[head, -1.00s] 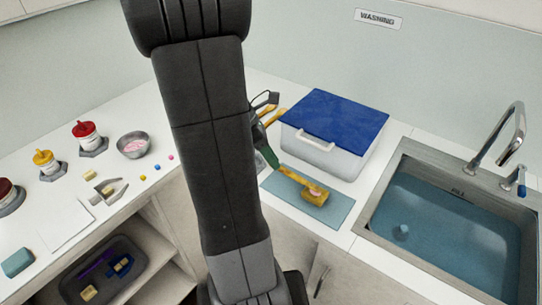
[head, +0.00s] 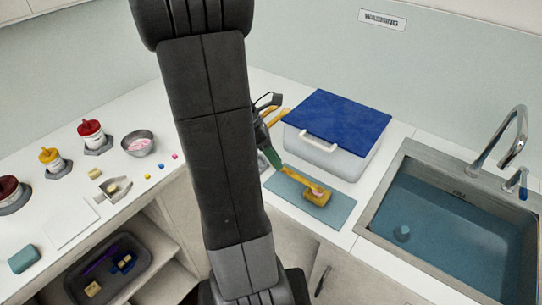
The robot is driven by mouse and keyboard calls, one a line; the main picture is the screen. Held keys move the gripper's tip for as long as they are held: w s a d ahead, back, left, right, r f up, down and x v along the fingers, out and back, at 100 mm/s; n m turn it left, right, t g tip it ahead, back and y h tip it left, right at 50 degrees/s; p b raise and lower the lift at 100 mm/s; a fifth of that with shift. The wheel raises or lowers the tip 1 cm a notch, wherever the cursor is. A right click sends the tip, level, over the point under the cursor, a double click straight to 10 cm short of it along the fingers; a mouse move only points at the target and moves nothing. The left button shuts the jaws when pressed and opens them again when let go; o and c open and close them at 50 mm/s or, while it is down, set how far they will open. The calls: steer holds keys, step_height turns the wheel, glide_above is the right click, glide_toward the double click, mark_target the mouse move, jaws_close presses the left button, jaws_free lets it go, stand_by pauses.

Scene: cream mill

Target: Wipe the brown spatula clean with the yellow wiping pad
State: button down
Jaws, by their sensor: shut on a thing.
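My gripper (head: 272,155) is partly hidden behind my own arm and is shut on the brown spatula (head: 299,178). The spatula slants down to the right from the gripper. Its far end lies over the yellow wiping pad (head: 317,201), and I cannot tell whether it presses on it. A small pink smear shows at that end. The pad rests on a flat teal mat (head: 341,209) on the counter, in front of the lidded box.
A clear box with a blue lid (head: 337,122) stands just behind the mat. A water-filled sink (head: 440,225) is at right. At left are a bowl (head: 137,143), capped bottles, a scoop and a teal block (head: 25,258). A dark tray (head: 108,270) sits on a shelf below.

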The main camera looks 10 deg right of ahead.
steer(key=shift+a, duration=0.1)
steer(key=shift+w+a+p, duration=0.2)
steer(key=shift+a+p, duration=0.15)
steer(key=shift+a, duration=0.3)
steer(key=shift+d, duration=0.15)
steer(key=shift+s+d, duration=0.2)
steer(key=shift+d, duration=0.4)
steer(key=shift+a, duration=0.1)
steer(key=shift+w+a+p, duration=0.2)
steer(key=shift+a+p, duration=0.25)
steer(key=shift+a, duration=0.2)
